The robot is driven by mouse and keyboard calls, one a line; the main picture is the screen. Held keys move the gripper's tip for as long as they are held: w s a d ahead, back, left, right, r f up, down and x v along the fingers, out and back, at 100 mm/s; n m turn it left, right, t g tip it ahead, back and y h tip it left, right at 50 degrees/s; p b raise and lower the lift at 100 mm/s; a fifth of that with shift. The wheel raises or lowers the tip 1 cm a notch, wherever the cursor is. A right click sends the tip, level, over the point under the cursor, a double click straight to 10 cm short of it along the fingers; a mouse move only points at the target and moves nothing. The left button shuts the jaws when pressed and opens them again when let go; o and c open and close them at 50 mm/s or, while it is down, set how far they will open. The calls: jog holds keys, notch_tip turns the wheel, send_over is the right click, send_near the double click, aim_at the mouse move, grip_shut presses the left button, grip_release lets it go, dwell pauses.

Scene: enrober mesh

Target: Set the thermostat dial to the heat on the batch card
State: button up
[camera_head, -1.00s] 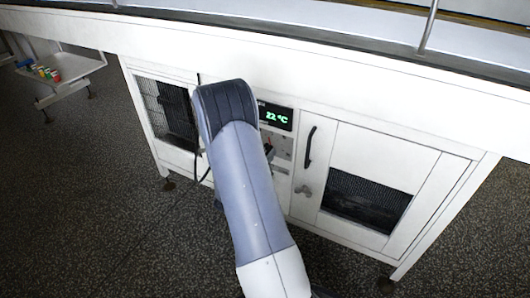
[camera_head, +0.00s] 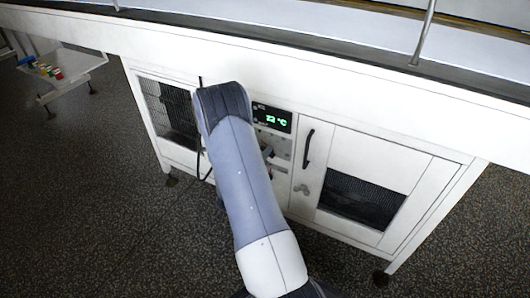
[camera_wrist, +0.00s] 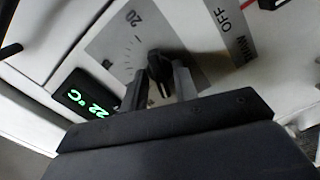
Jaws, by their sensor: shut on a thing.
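In the wrist view the black thermostat dial (camera_wrist: 159,66) sits on a grey plate (camera_wrist: 108,48) marked with tick lines and the number 20. My gripper (camera_wrist: 158,84) is shut on the dial, one finger on each side of it. The green display (camera_wrist: 83,97) beside it appears to read 22 °C. The display also shows in the head view (camera_head: 272,118), just right of my arm. The dial is hidden behind my arm there. I see no batch card in either view.
A cabinet door with a black handle (camera_head: 308,149) stands right of the panel. A small table (camera_head: 72,68) with coloured items stands at the far left. The dark floor in front looks clear.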

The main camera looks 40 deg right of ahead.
jog(key=shift+n+p, duration=0.85)
jog(key=shift+n, duration=1.25)
jog(key=shift+f, duration=0.1)
jog(key=o, duration=0.6)
jog(key=shift+a, duration=0.1)
jog(key=p+v, duration=0.1)
jog(key=v, duration=0.9)
jog(key=shift+s+a, duration=0.2)
jog(key=shift+a, duration=0.1)
jog(key=shift+d, duration=0.15)
